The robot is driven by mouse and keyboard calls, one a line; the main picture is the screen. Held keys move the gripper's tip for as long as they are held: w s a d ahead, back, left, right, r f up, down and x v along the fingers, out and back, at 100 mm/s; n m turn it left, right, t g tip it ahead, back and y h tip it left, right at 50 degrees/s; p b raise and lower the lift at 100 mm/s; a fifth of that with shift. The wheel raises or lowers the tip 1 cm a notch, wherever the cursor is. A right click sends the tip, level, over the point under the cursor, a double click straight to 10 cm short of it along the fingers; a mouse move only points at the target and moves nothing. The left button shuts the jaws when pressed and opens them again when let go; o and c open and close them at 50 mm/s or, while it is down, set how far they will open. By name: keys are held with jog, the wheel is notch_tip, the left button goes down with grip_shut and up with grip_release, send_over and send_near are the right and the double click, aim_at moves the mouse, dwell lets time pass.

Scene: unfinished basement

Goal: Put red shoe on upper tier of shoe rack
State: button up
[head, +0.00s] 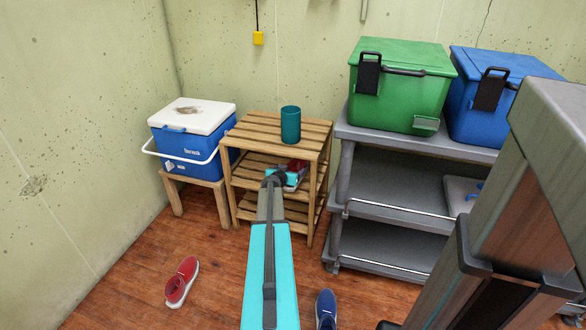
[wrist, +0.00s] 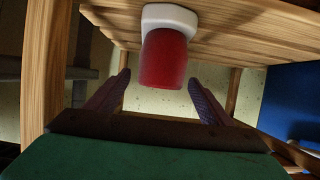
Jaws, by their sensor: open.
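A red shoe (head: 297,165) with a white sole sits on the slatted tier just below the top of the wooden shoe rack (head: 262,125). In the head view my gripper (head: 284,180) partly hides it. In the wrist view the red shoe (wrist: 165,58) rests on the wooden tier, which shows at the top of that picture. My gripper (wrist: 160,85) is open, its two fingers spread to either side of the shoe, with visible gaps and no contact. Another red shoe (head: 181,281) lies on the floor at the left.
A teal cup (head: 290,125) stands on the rack's top. A blue shoe (head: 326,308) lies on the floor. A blue-and-white cooler (head: 190,140) on a stool is left of the rack. A grey shelf cart (head: 400,170) with green (head: 400,85) and blue (head: 495,90) boxes stands right.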

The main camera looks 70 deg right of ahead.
jog(key=v, duration=0.6)
jog(key=shift+a, duration=0.25)
dwell(0.8)
